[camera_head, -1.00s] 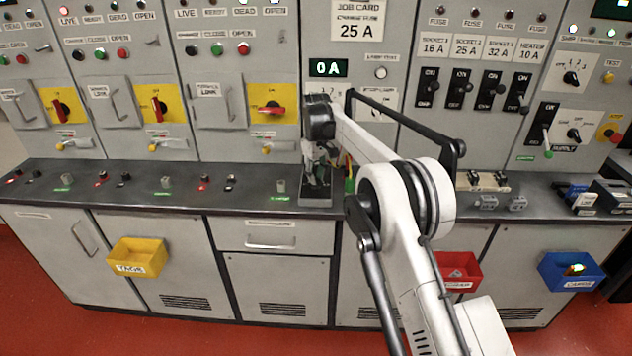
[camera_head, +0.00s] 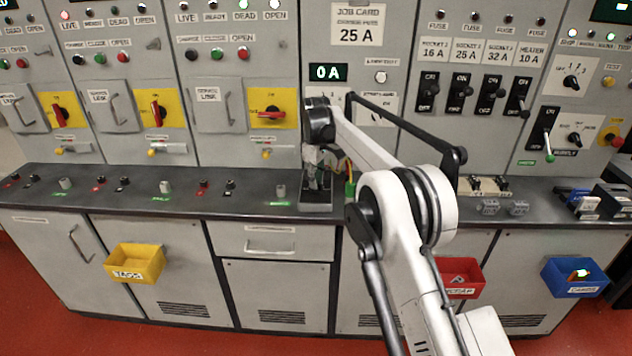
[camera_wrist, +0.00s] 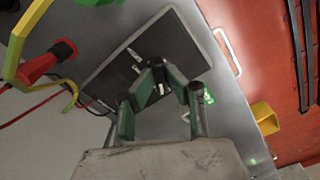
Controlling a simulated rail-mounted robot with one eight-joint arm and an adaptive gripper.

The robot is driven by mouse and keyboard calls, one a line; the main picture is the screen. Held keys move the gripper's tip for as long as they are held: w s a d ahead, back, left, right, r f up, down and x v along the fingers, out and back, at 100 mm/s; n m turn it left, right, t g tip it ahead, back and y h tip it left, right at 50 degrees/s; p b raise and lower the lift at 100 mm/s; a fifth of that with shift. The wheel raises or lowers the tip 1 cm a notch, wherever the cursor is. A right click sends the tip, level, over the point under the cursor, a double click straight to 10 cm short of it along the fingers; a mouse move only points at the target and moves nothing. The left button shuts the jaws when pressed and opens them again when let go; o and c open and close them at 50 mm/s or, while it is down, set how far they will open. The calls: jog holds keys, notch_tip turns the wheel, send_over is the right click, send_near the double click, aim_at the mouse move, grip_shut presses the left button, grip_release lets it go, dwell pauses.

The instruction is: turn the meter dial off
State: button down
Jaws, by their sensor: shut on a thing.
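A dark, flat, square-faced unit (camera_wrist: 105,80), apparently the meter, lies below my gripper in the wrist view, with small pale marks on its face. In the head view a grey-edged block (camera_head: 316,207) stands at the counter's front edge under my gripper (camera_head: 317,178). In the wrist view my gripper (camera_wrist: 162,72) has its green-and-dark fingers drawn together over the dark face. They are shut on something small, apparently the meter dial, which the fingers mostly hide. I cannot read the dial's position. A lit display (camera_head: 327,72) on the panel behind reads 0 A.
Coloured leads (camera_head: 350,180) stand just right of the gripper; a red plug (camera_wrist: 62,50) and yellow hook (camera_wrist: 70,95) show close by in the wrist view. A yellow bin (camera_head: 135,263) hangs at front left.

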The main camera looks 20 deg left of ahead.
jog(key=c, duration=1.7)
grip_release()
jog(key=shift+c, duration=0.2)
notch_tip(320, 180, up, 12)
